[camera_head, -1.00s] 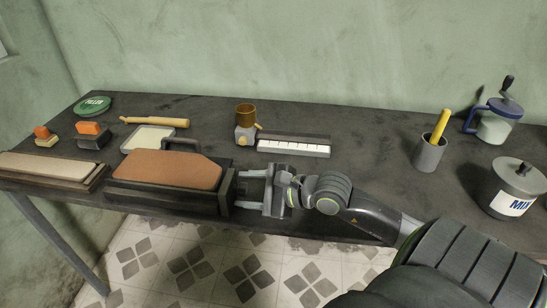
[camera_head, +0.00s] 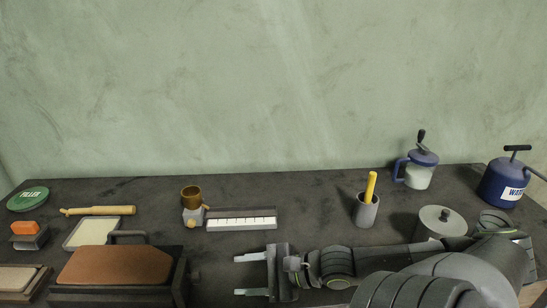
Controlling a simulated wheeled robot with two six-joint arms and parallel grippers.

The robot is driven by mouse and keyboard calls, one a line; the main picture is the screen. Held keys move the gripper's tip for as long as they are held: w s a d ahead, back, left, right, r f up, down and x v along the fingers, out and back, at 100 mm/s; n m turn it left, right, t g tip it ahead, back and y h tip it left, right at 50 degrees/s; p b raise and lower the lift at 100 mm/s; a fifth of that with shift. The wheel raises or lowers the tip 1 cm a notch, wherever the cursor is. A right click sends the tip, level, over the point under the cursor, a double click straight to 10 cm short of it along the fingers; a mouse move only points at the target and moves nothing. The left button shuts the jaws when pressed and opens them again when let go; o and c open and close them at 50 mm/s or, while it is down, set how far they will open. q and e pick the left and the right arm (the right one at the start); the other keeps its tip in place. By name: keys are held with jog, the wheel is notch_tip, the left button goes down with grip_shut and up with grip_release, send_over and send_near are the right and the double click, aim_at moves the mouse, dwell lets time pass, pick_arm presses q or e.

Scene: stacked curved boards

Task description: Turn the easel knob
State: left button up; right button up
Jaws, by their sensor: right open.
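The dark box-like stand (camera_head: 130,292), which may be the easel, is at the lower left with a brown curved board (camera_head: 116,266) lying on top. A small dark part that may be the knob (camera_head: 194,273) shows at its right side, but I cannot make it out clearly. My right gripper (camera_head: 237,275) is open and empty, its two fingers pointing left toward the stand's right side. A gap of dark table lies between the fingertips and the stand. My left gripper is not in view.

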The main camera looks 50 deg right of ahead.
jog(key=p+v, duration=0.3)
jog(key=v, duration=0.3)
dwell(0.5)
